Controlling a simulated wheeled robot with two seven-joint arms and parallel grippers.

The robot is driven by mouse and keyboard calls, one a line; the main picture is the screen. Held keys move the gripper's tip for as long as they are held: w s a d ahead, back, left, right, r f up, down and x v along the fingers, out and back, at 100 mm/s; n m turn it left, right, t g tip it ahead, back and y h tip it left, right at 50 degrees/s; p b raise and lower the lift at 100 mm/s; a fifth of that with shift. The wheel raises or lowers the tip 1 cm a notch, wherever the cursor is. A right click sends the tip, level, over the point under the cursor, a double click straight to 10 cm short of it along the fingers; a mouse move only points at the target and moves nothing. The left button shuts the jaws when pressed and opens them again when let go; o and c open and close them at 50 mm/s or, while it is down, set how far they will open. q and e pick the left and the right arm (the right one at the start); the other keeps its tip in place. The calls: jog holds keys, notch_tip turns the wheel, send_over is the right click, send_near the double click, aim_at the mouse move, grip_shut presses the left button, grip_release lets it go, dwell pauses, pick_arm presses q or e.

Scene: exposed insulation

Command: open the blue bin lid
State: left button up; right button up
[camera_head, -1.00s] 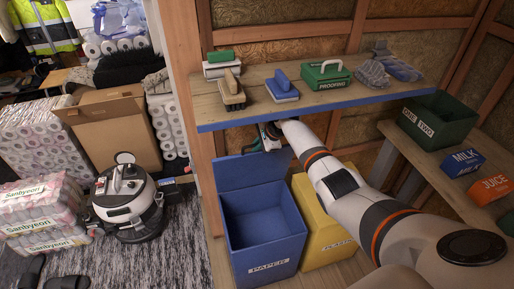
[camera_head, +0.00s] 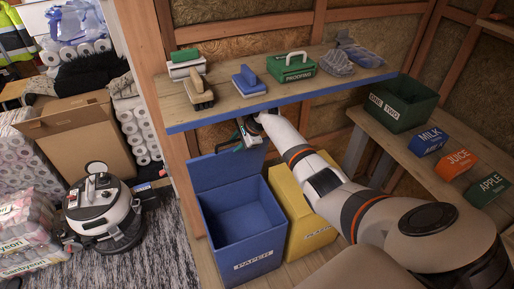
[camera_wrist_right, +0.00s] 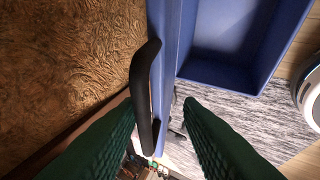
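The blue bin (camera_head: 240,262), labelled PAPER, stands open on the floor under the shelf, and its inside looks empty. Its blue lid (camera_head: 222,170) is tilted up at the back of the bin. My right gripper (camera_head: 243,137) is at the upper part of the lid, just below the shelf edge. In the right wrist view, my right gripper (camera_wrist_right: 160,104) has its green fingers apart, with the lid's dark handle (camera_wrist_right: 144,88) and lid edge between them in the picture. Contact cannot be told. My left gripper is not in view.
A shelf (camera_head: 300,94) with brushes, a green PROOFING box and gloves hangs close above my right gripper. A yellow bin (camera_head: 312,244) stands right of the blue bin. A vacuum cleaner (camera_head: 100,215) and cardboard box (camera_head: 75,140) are at left.

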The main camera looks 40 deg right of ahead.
jog(key=s+d, duration=0.5)
jog(key=s, duration=0.3)
jog(key=shift+s+b, duration=0.25)
jog(key=shift+b, duration=0.1)
jog(key=shift+a, duration=0.1)
jog(key=s+a+f+n+g+h, duration=0.1)
jog(key=s+a+f+n, duration=0.15)
jog(key=s+f, duration=0.55)
jog(key=s+a+f+n+g+h, duration=0.1)
jog(key=s+f+n, duration=0.25)
jog(key=f, duration=0.85)
jog(key=s+a+f+n+g+h, duration=0.1)
jog(key=s+a+f+n, duration=0.1)
jog(key=s+f, duration=0.65)
jog(key=s+a+f+n, duration=0.4)
jog(key=s+f, duration=0.1)
jog(key=s, duration=0.5)
jog(key=s+a+f+n+g, duration=0.1)
jog(key=s+a+f+n, duration=0.3)
jog(key=s, duration=0.6)
jog(key=s+a+f+n+g, duration=0.1)
jog(key=s+a+f+n, duration=0.4)
jog(key=s, duration=0.5)
jog(key=shift+a+f+n, duration=0.3)
jog(key=shift+a+n, duration=0.15)
jog(key=shift+n, duration=0.15)
